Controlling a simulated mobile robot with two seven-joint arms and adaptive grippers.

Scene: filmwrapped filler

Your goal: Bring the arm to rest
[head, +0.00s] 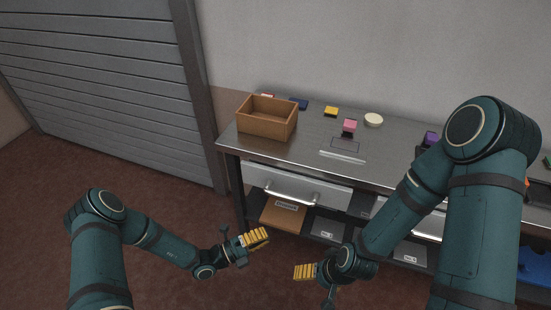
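My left arm comes in from the lower left, with its elbow bent. My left gripper (254,238), with yellow ribbed finger pads, hangs in front of the bench and below its top. My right arm comes in from the right. My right gripper (304,272) also has yellow pads and points left, low in front of the bench's lower shelf. I see nothing held in either gripper. The pads are small and overlap from this angle, so I cannot tell how far apart the fingers are.
A steel workbench (312,150) stands against the wall. On it are an open wooden box (267,127), a yellow block (331,111), a pink-topped item (349,126) and a round cream item (373,119). Drawers (298,188) sit below. Open floor (160,214) lies left, before a grey shutter (105,75).

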